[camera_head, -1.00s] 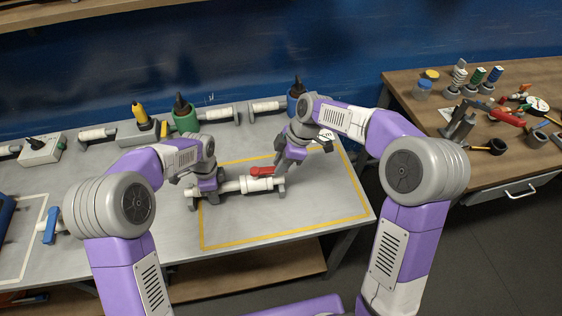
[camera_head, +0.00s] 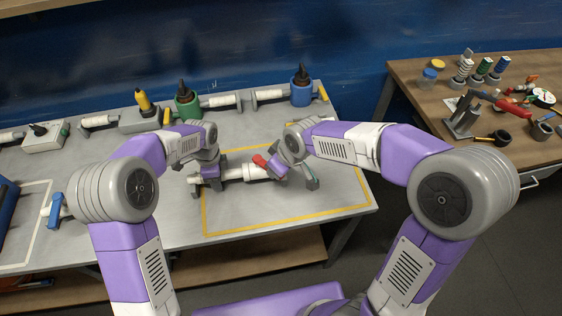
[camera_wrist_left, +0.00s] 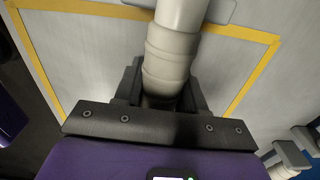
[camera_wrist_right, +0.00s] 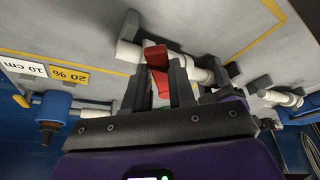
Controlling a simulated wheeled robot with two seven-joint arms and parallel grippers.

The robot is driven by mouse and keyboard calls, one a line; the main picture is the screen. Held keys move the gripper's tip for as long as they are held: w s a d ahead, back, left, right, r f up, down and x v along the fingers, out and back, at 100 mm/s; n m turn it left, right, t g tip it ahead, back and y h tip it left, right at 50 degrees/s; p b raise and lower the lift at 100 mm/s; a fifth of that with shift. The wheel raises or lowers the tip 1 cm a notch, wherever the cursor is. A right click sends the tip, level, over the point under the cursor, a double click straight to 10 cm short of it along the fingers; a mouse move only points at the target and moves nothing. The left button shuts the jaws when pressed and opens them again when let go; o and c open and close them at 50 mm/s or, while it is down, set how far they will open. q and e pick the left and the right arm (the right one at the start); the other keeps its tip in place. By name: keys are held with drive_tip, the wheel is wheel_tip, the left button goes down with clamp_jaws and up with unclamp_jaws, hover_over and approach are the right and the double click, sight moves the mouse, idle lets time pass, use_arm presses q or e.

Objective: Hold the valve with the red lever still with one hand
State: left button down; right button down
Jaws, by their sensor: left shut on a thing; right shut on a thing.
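The valve, a white pipe piece (camera_head: 240,170) with a red lever (camera_head: 259,161), lies inside the yellow taped rectangle on the grey table. My left gripper (camera_head: 202,178) is at its left end; in the left wrist view its jaws (camera_wrist_left: 165,95) are shut around the white pipe (camera_wrist_left: 172,60). My right gripper (camera_head: 277,166) is at the right end of the valve; in the right wrist view its fingers (camera_wrist_right: 165,85) are closed on the red lever (camera_wrist_right: 157,68). The pipe behind the lever (camera_wrist_right: 195,72) shows there too. My grippers hide parts of the valve.
A green bottle (camera_head: 187,102) and a blue bottle (camera_head: 301,88) stand at the table's back. A yellow-topped device (camera_head: 144,106) is beside the green one. A wooden bench (camera_head: 425,110) with tools and small jars is at right. The front of the taped area is clear.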

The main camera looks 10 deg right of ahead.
drive_tip(key=shift+s+a+m+t+h, duration=0.2)
drive_tip(key=shift+a+m+h, duration=0.25)
drive_tip(key=shift+a+m, duration=0.6)
drive_tip(key=shift+s+a+m+t+h, duration=0.1)
drive_tip(key=shift+s+a+m+h, duration=0.35)
drive_tip(key=shift+m, duration=1.05)
drive_tip(key=shift+s+a+m+t+h, duration=0.15)
drive_tip(key=shift+a+m+h, duration=0.25)
drive_tip(key=shift+a+m, duration=0.65)
use_arm(q)
drive_tip(key=shift+d, duration=0.1)
use_arm(e)
drive_tip(key=shift+d+m, duration=0.15)
drive_tip(key=shift+m, duration=0.15)
drive_tip(key=c, duration=0.9)
unclamp_jaws()
drive_tip(key=shift+r, duration=0.1)
drive_tip(key=v, duration=1.1)
drive_tip(key=shift+s+r, duration=0.2)
drive_tip(key=shift+r, duration=0.15)
